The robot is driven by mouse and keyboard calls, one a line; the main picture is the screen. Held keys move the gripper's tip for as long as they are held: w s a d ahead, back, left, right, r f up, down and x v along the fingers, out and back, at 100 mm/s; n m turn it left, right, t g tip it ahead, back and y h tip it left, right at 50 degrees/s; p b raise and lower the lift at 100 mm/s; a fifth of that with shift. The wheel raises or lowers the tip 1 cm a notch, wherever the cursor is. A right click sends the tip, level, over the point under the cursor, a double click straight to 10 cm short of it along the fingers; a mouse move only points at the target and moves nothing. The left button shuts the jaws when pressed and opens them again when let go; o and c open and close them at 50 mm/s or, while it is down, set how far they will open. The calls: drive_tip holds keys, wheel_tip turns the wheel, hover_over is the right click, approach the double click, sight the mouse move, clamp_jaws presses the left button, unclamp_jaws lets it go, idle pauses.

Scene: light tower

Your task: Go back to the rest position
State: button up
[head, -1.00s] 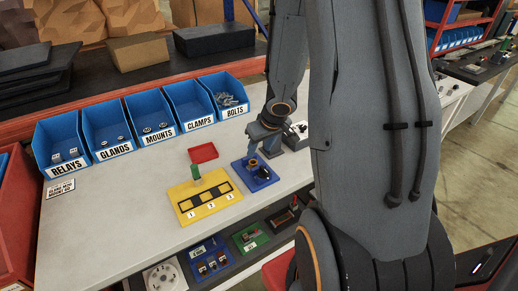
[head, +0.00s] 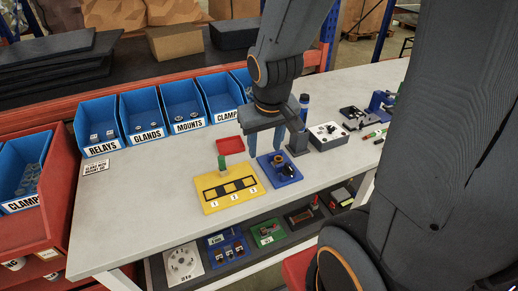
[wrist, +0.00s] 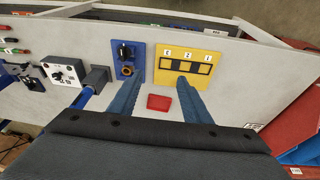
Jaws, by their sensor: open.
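My gripper (head: 265,146) is open and empty, pointing down above the white bench (head: 150,215). In the head view its blue-grey fingers show behind the blue plate (head: 291,178), which carries a black part and a brass-coloured ring. In the wrist view the fingers (wrist: 158,88) are spread apart, with the red tray (wrist: 158,102) seen between them. Nothing shows between the fingers.
Labelled blue bins (head: 139,137) stand along the back of the bench. A dark block with a post (head: 303,110) and a grey box with a dial (head: 328,135) stand right of my gripper. A red rack (head: 50,215) is at the left. The front-left bench top is clear.

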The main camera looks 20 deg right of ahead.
drive_tip(key=shift+s+a+r+y, duration=0.15)
drive_tip(key=shift+s+a+r, duration=0.05)
drive_tip(key=shift+s+a, duration=0.4)
drive_tip(key=shift+s+a+r+y, duration=0.15)
drive_tip(key=shift+s+a, duration=0.2)
drive_tip(key=shift+a, duration=0.3)
wheel_tip(320, 180, down, 11)
drive_tip(key=g+b, duration=0.1)
drive_tip(key=b, duration=0.8)
drive_tip(key=shift+w+g+b, duration=0.2)
drive_tip(key=shift+g+b, duration=0.1)
drive_tip(key=shift+b, duration=0.1)
